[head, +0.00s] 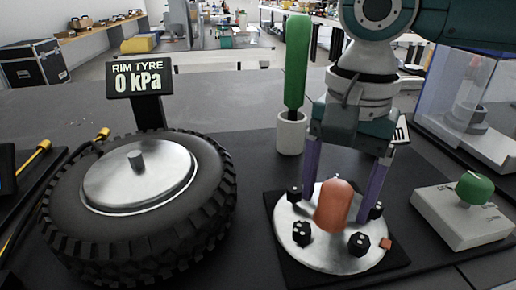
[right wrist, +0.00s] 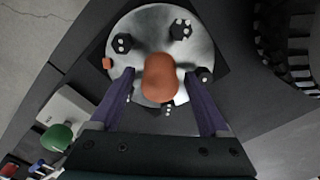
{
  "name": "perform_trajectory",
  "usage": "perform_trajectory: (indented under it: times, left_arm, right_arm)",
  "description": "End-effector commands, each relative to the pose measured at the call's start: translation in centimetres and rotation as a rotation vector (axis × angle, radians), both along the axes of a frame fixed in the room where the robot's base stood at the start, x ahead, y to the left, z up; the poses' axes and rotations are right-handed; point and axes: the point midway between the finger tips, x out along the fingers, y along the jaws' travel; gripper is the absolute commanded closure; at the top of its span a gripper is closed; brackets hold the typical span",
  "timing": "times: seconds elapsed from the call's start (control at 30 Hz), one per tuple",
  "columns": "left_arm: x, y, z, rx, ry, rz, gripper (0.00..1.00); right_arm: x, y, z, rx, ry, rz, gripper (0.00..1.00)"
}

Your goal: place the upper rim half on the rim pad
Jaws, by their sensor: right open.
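The upper rim half (head: 331,259) looks like a round silver plate with several black studs and an orange-brown knob (head: 337,207) standing in its middle. It lies flat on a dark square pad (head: 287,270), which looks like the rim pad. My right gripper (head: 343,196) is above the plate, pointing down. Its two purple fingers are open, one on each side of the knob. In the right wrist view the plate (right wrist: 147,38) and the knob (right wrist: 159,78) sit between and beyond the fingertips (right wrist: 168,88). Contact with the knob cannot be told. My left gripper is out of view.
A green-handled tool (head: 296,65) stands in a pale holder (head: 291,133) behind the plate. A grey block with a green button (head: 475,188) is at right.

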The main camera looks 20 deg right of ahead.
Motion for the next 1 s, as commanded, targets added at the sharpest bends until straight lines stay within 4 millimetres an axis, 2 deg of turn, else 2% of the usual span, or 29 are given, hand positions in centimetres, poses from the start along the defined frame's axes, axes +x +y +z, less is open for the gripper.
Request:
perform_trajectory:
  times: [0.2,0.4,0.6,0.67,0.77,0.9,1.0]
  left_arm:
    - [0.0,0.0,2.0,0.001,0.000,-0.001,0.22]
    - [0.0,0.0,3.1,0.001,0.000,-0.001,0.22]
    - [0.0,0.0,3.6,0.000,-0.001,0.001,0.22]
    - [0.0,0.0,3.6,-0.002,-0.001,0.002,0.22]
    - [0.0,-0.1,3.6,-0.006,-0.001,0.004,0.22]
    - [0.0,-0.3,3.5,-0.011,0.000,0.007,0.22]
    - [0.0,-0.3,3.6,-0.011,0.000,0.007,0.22]
  right_arm:
    - [0.1,0.0,5.0,0.001,-0.004,0.001,0.20]
    - [0.1,0.1,9.2,0.002,-0.003,0.000,0.20]
    - [0.0,0.1,11.2,0.002,-0.002,0.004,0.20]
    - [-0.1,0.5,11.1,0.007,-0.002,0.033,0.20]
    - [-0.8,2.3,9.4,0.029,-0.016,0.167,0.20]
    - [-3.0,6.8,5.8,0.104,-0.092,0.496,0.20]
    - [-4.9,9.9,3.8,0.159,-0.189,0.717,0.20]
